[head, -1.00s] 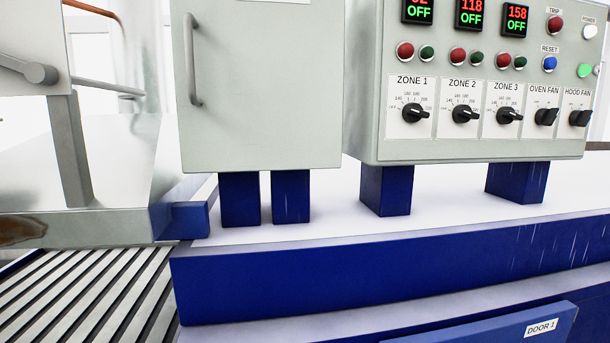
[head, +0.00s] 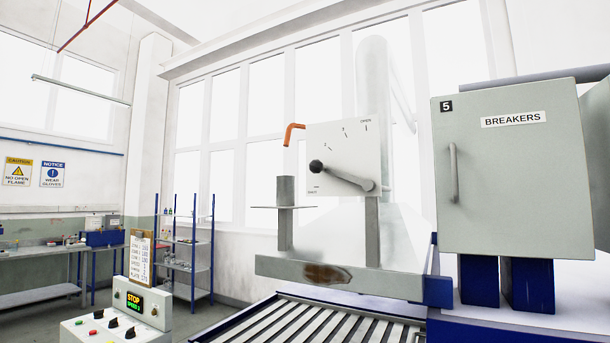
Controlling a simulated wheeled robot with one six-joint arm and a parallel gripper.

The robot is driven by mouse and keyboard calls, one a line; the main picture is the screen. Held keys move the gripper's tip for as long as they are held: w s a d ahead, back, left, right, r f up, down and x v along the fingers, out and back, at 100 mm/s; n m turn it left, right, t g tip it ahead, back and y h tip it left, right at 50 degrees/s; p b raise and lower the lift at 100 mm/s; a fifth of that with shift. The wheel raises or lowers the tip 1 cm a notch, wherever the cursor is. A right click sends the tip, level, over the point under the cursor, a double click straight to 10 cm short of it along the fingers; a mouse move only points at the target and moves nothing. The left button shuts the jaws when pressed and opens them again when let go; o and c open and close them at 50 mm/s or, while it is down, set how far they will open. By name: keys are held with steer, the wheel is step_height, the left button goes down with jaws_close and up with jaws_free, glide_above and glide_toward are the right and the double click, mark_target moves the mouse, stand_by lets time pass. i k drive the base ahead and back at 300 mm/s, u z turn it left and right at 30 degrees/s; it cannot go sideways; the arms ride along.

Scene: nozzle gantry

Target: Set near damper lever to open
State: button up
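The damper lever (head: 342,175) is a grey bar with a dark round knob (head: 316,166) at its left end. It pivots at the lower right of a white scale plate (head: 345,150). The word OPEN is at the plate's top right, and another label, too small to read surely, is at the lower left. The lever points left and slightly up, nearer the lower-left label than OPEN. The plate stands on a grey post above a roller conveyor. Only this one damper lever shows. My gripper is not in view.
A grey BREAKERS cabinet (head: 515,165) stands close on the right on blue legs. A roller conveyor (head: 305,325) runs below the plate. A control console (head: 125,320) with a STOP display is at the lower left. A blue shelf rack (head: 190,255) and workbench (head: 45,255) stand behind.

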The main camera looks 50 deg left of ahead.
mark_target(315, 166)
steer(key=u, duration=0.2)
steer(key=k, duration=0.25)
steer(key=z, duration=1.2)
steer(key=i, duration=0.9)
steer(key=u, duration=3.4)
steer(key=i, duration=0.5)
steer(key=k, duration=0.25)
steer(key=u, duration=0.95)
steer(key=i, duration=0.25)
steer(key=z, duration=0.25)
